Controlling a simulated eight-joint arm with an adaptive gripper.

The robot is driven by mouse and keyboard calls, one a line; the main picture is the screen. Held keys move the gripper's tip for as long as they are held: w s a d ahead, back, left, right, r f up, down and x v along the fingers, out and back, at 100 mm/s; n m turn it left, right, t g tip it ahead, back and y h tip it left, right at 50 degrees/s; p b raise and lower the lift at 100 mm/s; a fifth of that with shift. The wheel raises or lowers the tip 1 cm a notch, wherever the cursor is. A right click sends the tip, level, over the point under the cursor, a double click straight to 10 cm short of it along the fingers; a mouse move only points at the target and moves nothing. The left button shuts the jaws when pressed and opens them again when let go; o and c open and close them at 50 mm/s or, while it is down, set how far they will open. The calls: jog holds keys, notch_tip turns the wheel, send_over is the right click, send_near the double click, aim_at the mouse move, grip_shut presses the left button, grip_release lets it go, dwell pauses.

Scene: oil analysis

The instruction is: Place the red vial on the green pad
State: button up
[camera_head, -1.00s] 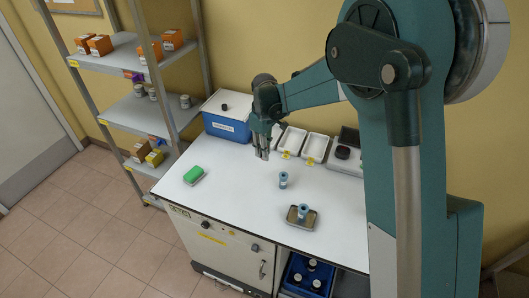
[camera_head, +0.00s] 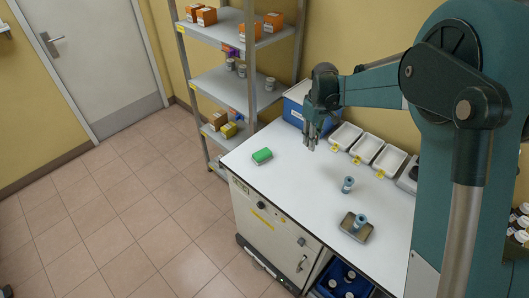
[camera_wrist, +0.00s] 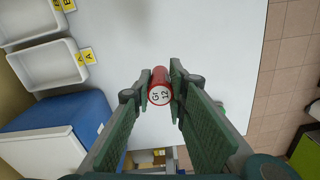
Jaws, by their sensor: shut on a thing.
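In the wrist view, my gripper (camera_wrist: 160,88) is shut on the red vial (camera_wrist: 161,78), one finger on each side. Its white round end, printed with letters and digits, faces the camera. In the head view, my gripper (camera_head: 312,145) points down above the back part of the white table; the vial is too small to make out there. The green pad (camera_head: 262,156) lies at the table's left end, left of and lower than my gripper, and looks empty. In the wrist view the pad is mostly hidden, perhaps a sliver of green behind the right finger.
A blue box (camera_head: 294,104) and several white trays (camera_head: 346,136) line the back of the table (camera_head: 300,180). One blue vial (camera_head: 347,186) stands on the table, another (camera_head: 361,220) on a small tray (camera_head: 348,228). A shelf (camera_head: 235,80) stands beyond the left end. Table around the pad is clear.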

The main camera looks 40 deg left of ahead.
jog(key=s+a+r+p, duration=0.1)
jog(key=s+a, duration=0.4)
jog(key=a, duration=0.4)
jog(key=s+a+r, duration=0.1)
jog(key=s+a, duration=0.4)
jog(key=a, duration=0.4)
jog(key=shift+s+r+p, duration=0.35)
jog(key=shift+a, duration=0.1)
send_over(263, 153)
jog(key=shift+a+f, duration=0.15)
jog(key=shift+f, duration=3)
jog(key=shift+f+p, duration=0.35)
jog(key=shift+f, duration=1.5)
jog(key=shift+f, duration=0.2)
jog(key=o, duration=0.8)
jog(key=shift+c, duration=0.2)
